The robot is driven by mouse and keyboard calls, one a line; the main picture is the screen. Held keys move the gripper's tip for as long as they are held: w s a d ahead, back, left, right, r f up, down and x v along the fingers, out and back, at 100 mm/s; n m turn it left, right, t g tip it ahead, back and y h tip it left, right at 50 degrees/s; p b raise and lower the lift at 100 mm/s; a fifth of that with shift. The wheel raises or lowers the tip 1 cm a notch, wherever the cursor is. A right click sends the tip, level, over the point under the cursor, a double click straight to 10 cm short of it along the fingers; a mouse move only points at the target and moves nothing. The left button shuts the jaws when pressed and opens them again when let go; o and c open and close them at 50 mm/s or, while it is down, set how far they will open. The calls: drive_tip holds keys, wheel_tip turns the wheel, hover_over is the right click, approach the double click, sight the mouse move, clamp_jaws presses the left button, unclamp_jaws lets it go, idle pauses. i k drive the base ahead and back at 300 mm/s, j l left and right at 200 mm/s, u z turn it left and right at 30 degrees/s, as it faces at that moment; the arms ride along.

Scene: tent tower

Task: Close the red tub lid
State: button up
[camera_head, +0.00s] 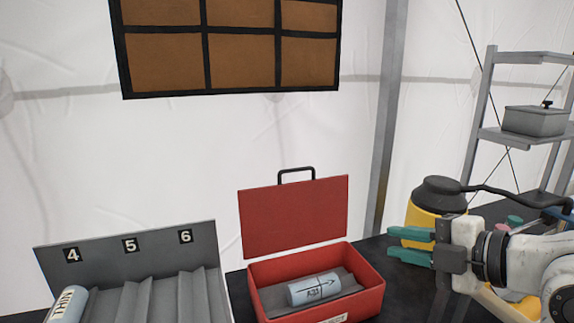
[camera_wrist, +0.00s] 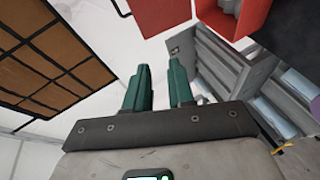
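The red tub (camera_head: 320,277) stands on the black table with its red lid (camera_head: 294,216) swung up and open at the back. The lid has a black handle on its top edge. A pale blue cylinder (camera_head: 313,289) with dark markings lies inside the tub. My gripper (camera_head: 396,243), with green fingers, is to the right of the lid, apart from it, and points left. In the wrist view the fingers (camera_wrist: 160,80) are spread with nothing between them. The red lid (camera_wrist: 165,12) and part of the tub (camera_wrist: 232,15) show at the top there.
A grey rack (camera_head: 130,270) with numbers 4, 5 and 6 stands left of the tub, with a cylinder (camera_head: 67,305) in slot 4. A yellow container with a black top (camera_head: 437,195) stands behind my gripper. Grey shelves (camera_head: 535,135) are at the right. A brown panel (camera_head: 230,45) hangs above.

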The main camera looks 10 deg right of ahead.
sight(281, 217)
drive_tip(key=i+j, duration=0.15)
drive_tip(key=i, duration=0.3)
drive_tip(key=i+j, duration=0.15)
drive_tip(key=i, duration=0.35)
